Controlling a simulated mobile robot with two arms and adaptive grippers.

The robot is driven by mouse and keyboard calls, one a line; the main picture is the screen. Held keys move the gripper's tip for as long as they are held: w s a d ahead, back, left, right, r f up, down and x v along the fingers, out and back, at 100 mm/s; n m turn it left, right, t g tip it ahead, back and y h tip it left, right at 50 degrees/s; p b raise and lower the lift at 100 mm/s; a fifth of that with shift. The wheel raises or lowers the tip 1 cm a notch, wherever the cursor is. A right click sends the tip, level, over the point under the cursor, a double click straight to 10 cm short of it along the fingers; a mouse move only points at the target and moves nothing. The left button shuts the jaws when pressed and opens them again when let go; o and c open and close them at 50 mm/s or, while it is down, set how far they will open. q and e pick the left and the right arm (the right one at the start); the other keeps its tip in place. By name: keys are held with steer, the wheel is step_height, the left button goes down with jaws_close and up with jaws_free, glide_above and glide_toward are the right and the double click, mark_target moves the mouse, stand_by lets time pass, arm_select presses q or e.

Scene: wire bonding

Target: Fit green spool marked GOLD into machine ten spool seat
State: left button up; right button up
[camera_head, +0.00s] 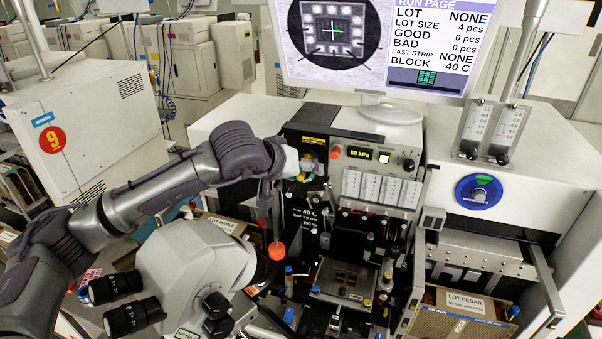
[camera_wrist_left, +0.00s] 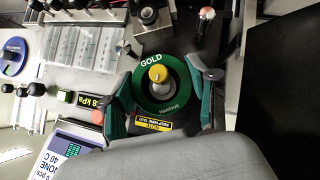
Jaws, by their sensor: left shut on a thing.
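The green spool (camera_wrist_left: 178,94) with GOLD in white letters shows in the left wrist view. My left gripper (camera_wrist_left: 162,84) is shut on it, with one finger at each side of its rim. A yellow-capped post (camera_wrist_left: 158,74) shows at the centre of the spool. The spool seat behind is hidden by the spool, so I cannot tell how far the spool sits on it. In the head view my left gripper (camera_head: 302,162) is at the upper left of the machine's front, and the spool is mostly hidden there. My right gripper is in neither view.
A gauge panel (camera_head: 374,157) reading 58 kPa is right of my gripper. A microscope (camera_head: 190,265) stands below my left arm. The monitor (camera_head: 385,45) is above the machine. A box marked LOT CEDAR (camera_head: 464,318) sits at lower right. A yellow label (camera_wrist_left: 153,124) is below the spool.

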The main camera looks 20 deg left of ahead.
arm_select(q)
steer(key=shift+w, duration=0.75)
steer(key=o, duration=1.2)
steer(key=shift+o, duration=0.2)
steer(key=v, duration=0.8)
steer(key=shift+a, duration=0.15)
steer(key=shift+r, duration=0.1)
steer(key=shift+r, duration=0.1)
